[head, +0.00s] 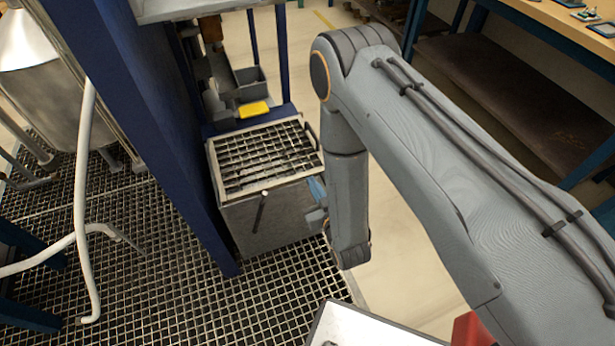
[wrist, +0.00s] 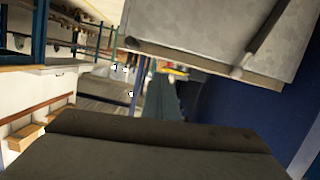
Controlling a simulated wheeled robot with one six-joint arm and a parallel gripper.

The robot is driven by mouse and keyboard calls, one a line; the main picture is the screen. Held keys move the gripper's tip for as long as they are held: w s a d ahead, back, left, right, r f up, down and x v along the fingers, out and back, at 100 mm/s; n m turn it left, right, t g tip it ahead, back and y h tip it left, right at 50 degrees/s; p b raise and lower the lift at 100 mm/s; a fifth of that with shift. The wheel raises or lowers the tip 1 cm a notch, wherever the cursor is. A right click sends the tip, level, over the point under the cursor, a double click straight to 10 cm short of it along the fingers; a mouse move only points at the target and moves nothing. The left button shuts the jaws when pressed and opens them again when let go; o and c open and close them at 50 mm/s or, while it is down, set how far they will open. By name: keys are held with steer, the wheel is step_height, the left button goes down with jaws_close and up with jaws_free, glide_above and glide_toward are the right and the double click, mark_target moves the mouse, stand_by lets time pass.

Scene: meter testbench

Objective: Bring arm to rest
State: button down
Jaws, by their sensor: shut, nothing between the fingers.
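My arm (head: 400,130) reaches in from the right side of the head view, bends at an elbow at the top centre and hangs down beside a grey metal box (head: 265,220). My gripper shows as a dark, blurred block across the bottom of the wrist view (wrist: 150,135). It is shut and holds nothing. In the head view the wrist end is mostly hidden behind my arm, close to the box's right side. The box, with its bar handle, also fills the upper right of the wrist view (wrist: 205,35).
A dark blue post (head: 150,130) stands left of the box. A metal tank (head: 45,85) and white hoses (head: 80,220) are at the left, above grating (head: 130,280). A yellow item (head: 253,109) lies behind the box. A workbench (head: 560,22) stands at the upper right.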

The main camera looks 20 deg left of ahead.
steer(key=shift+s+d+r, duration=0.15)
steer(key=shift+s, duration=0.1)
steer(key=w+d+r+m+g+h+p, duration=0.1)
steer(key=w+d+r+m+h+p, duration=0.15)
steer(key=w+d+r+h, duration=0.45)
steer(key=w+d+r+m+g+p, duration=0.2)
steer(key=w+d+r+m+g, duration=0.1)
steer(key=d+r, duration=0.8)
steer(key=s+d+r+m+g+h+p, duration=0.3)
steer(key=s+d+r+g, duration=0.4)
steer(key=s+d+r, duration=1.2)
steer(key=s+d+m, duration=0.1)
steer(key=s+d, duration=0.1)
steer(key=s, duration=0.1)
steer(key=shift+s+r, duration=0.15)
steer(key=shift+r, duration=0.05)
